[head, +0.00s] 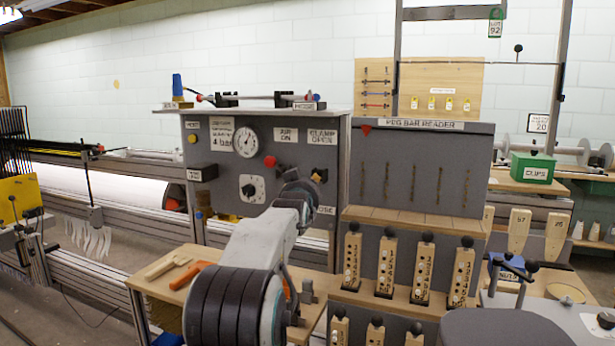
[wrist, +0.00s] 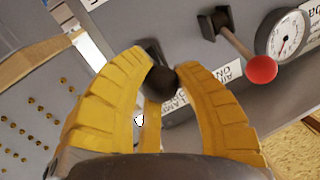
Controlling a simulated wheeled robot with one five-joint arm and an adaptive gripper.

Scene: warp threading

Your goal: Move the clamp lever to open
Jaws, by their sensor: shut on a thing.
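The clamp lever ends in a black ball knob (wrist: 162,80), seen in the wrist view between the yellow fingers of my gripper (wrist: 165,68). The fingers are closed around the knob, and a short dark part shows just behind it at the panel. The lever's full angle is hidden by the fingers and foreshortening. In the head view my arm covers most of the lever, below the CLAMP OPEN label (head: 322,137) on the grey panel (head: 215,165).
A second lever with a red ball knob (wrist: 262,69) sits close by, near the AIR ON label (head: 286,135). A pressure gauge (head: 246,141) is further left. The peg bar reader (head: 420,165) stands right of the panel. A wooden shelf (head: 150,290) with an orange-handled tool lies below.

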